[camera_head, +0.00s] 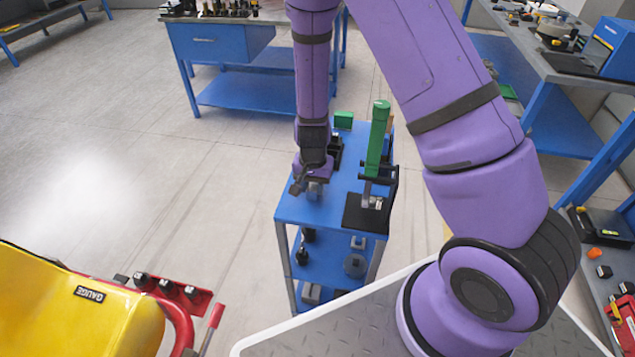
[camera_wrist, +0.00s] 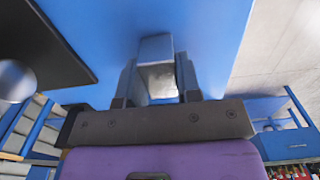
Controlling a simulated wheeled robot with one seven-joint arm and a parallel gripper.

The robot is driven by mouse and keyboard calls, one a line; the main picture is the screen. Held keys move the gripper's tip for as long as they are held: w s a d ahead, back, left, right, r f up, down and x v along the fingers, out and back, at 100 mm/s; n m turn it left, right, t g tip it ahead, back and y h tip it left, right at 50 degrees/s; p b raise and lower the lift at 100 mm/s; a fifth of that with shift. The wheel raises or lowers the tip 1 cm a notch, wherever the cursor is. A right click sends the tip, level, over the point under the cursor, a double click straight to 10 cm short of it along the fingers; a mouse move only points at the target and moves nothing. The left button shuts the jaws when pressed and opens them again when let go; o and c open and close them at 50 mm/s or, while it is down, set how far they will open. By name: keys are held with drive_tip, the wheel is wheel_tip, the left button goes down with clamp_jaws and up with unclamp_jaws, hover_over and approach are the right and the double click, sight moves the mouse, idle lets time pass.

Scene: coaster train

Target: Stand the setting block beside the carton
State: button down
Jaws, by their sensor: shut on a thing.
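My gripper (camera_head: 314,181) is low over the left part of the blue cart top. In the wrist view my gripper (camera_wrist: 158,82) is shut on a grey metal block (camera_wrist: 155,50), taken as the setting block, with a finger on each side. The block (camera_head: 315,190) shows only in part below my gripper in the head view. I cannot tell whether it touches the blue top. A small green box (camera_head: 343,119) stands at the far end of the cart. I cannot tell whether it is the carton.
The blue cart top (camera_head: 296,211) is clear at its front left. A tall green-topped device (camera_head: 377,140) on a black base (camera_head: 362,218) fills its right side. A dark item stands behind my gripper. A yellow GAUGE body (camera_head: 70,305) is at lower left.

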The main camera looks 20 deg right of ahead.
drive_tip(key=c, duration=0.8)
unclamp_jaws()
drive_tip(key=shift+f, duration=0.1)
